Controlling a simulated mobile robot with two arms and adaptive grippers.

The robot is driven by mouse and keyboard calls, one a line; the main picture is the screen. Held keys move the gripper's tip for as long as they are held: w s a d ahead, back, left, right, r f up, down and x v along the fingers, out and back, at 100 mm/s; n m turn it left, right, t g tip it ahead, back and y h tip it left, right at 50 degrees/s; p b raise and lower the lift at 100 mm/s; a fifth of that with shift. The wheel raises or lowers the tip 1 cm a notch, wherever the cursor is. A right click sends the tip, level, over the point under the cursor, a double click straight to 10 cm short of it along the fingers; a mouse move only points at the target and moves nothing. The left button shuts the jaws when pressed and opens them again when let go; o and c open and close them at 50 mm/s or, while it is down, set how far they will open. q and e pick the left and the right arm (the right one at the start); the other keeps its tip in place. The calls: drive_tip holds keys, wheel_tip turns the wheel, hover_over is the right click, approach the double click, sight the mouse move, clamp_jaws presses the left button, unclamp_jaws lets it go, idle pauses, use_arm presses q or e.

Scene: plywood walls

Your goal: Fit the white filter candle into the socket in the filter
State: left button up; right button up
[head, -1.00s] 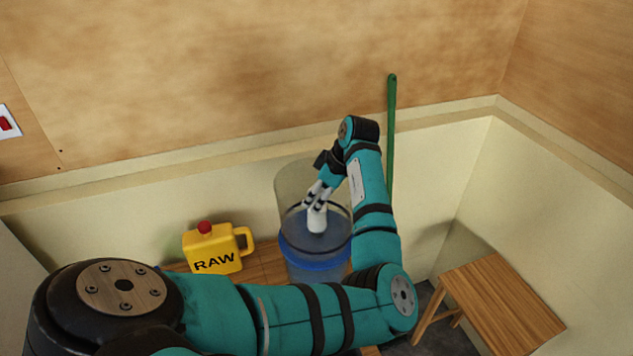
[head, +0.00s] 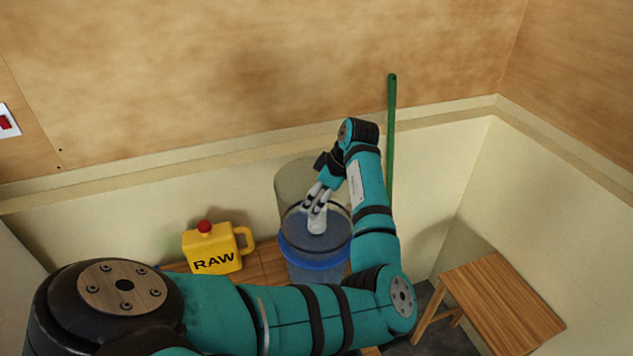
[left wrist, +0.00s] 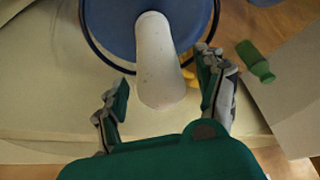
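The white filter candle (head: 317,226) stands inside the clear cylindrical filter (head: 292,185), its lower end at the blue plate in the vessel. In the left wrist view the candle (left wrist: 160,65) runs from the blue plate (left wrist: 110,22) up between my fingers. My left gripper (head: 317,205) is inside the filter around the candle's top. In the left wrist view its fingers (left wrist: 163,88) are spread, with a gap on each side of the candle. The socket is hidden, so I cannot tell how deep the candle sits. My right gripper is not in view.
A yellow jug marked RAW (head: 212,250) with a red cap stands left of the filter on a wooden surface (head: 265,262). A green pole (head: 391,135) leans by the wall behind my arm. A wooden stool (head: 505,305) stands at the right. The filter's wall surrounds my fingers.

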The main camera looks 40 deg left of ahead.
use_arm(q)
drive_tip(key=v, duration=1.2)
drive_tip(key=shift+f, duration=0.1)
